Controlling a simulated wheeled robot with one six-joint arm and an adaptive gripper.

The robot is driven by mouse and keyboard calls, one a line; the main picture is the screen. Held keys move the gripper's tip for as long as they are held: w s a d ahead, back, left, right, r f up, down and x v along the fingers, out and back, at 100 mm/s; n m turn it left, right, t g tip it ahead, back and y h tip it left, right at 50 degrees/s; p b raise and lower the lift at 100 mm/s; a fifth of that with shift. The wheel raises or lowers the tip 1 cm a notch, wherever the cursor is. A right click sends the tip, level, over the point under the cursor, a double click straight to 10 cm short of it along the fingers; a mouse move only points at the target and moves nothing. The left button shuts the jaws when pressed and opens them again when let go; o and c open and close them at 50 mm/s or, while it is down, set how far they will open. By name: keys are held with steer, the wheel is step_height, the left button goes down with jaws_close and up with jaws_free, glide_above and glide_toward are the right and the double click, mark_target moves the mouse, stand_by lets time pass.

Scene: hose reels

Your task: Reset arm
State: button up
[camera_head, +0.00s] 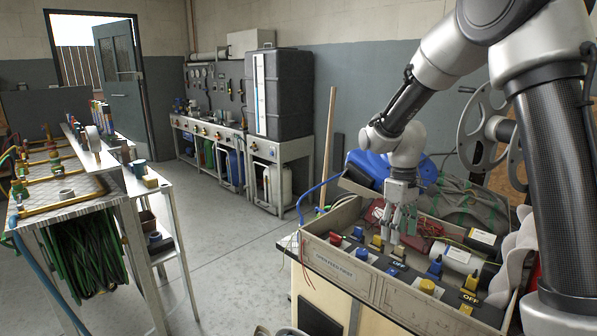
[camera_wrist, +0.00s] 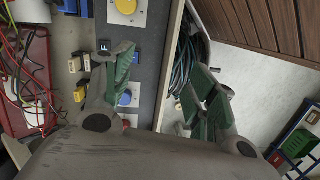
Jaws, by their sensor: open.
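My arm reaches in from the upper right of the head view. My gripper (camera_head: 396,228) points down over the front part of a control box (camera_head: 317,252) with colored switches and buttons. In the wrist view my gripper (camera_wrist: 163,72) has its two green-padded fingers spread apart, with nothing between them. One finger is over the switch panel and the other is past the box edge. A yellow button (camera_wrist: 124,6) and a blue button (camera_wrist: 126,98) show beside the left finger. I cannot tell whether a fingertip touches the panel.
A hose reel wheel (camera_head: 481,128) and a blue container (camera_head: 379,168) stand behind the box. A metal table (camera_head: 95,196) with green hose below is at left. A workbench (camera_head: 208,128) with a large dark tank (camera_head: 281,95) lines the back. Open floor lies between.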

steer(key=s+d+r+m+t, duration=0.3)
steer(key=s+d+r, duration=0.2)
steer(key=s+r, duration=0.3)
steer(key=s+d+r+m+t, duration=0.3)
steer(key=s+r, duration=0.4)
steer(key=s, duration=1)
steer(key=shift+d+r+m, duration=0.4)
steer(key=shift+d+m, duration=0.3)
steer(key=shift+d, duration=0.25)
